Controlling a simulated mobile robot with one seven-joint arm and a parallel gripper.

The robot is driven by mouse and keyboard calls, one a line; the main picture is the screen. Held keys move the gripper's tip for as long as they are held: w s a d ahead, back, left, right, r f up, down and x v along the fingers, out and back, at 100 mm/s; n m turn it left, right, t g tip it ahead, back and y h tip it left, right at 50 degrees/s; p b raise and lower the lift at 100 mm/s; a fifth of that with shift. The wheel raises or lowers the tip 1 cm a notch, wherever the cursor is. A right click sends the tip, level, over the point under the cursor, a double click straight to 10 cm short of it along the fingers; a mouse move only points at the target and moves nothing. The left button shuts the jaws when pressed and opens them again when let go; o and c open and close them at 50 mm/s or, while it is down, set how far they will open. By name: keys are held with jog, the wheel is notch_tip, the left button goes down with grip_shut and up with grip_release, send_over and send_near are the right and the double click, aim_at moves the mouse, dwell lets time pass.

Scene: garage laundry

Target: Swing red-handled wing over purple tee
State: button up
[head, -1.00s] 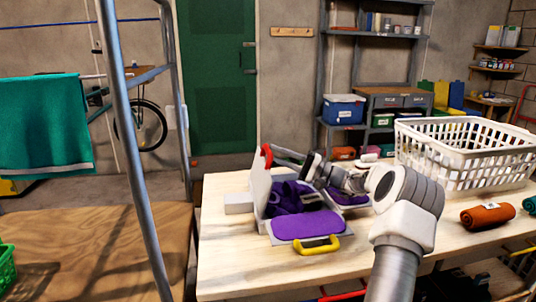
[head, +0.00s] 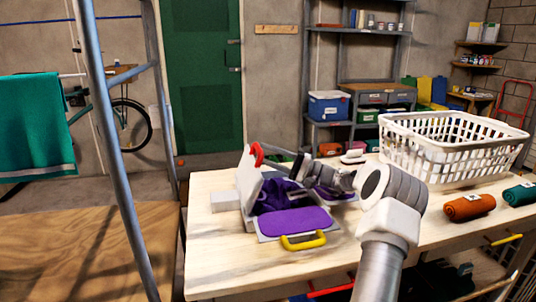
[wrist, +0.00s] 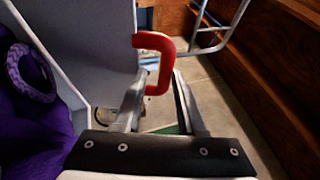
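The folding board lies on the pale workbench, its red-handled wing (head: 247,178) standing raised on the left side. Its red handle (head: 257,154) shows large in the wrist view (wrist: 168,65). The purple tee (head: 296,221) lies flat over the front of the board and bunched in the middle; part shows at the left of the wrist view (wrist: 30,115). My gripper (wrist: 158,80) is at the red handle, its two fingers spread apart with the handle's lower end between their tips. Whether they touch it is unclear. In the head view the fingers are small beside the wing.
A yellow handle (head: 304,241) is at the board's front edge. A white laundry basket (head: 440,172) stands at the bench's right, with orange (head: 469,207) and teal (head: 520,194) rolls before it. Bare benchtop (head: 225,258) lies left and front of the board. A metal frame post (head: 118,150) stands left.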

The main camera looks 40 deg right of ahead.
jog(key=shift+f, duration=0.3)
jog(key=s+d+f+p, duration=0.1)
jog(key=s+d+p, duration=0.1)
jog(key=s+d, duration=0.9)
jog(key=shift+s+d+p, duration=0.3)
jog(key=shift+s+p, duration=0.1)
jog(key=shift+s, duration=0.25)
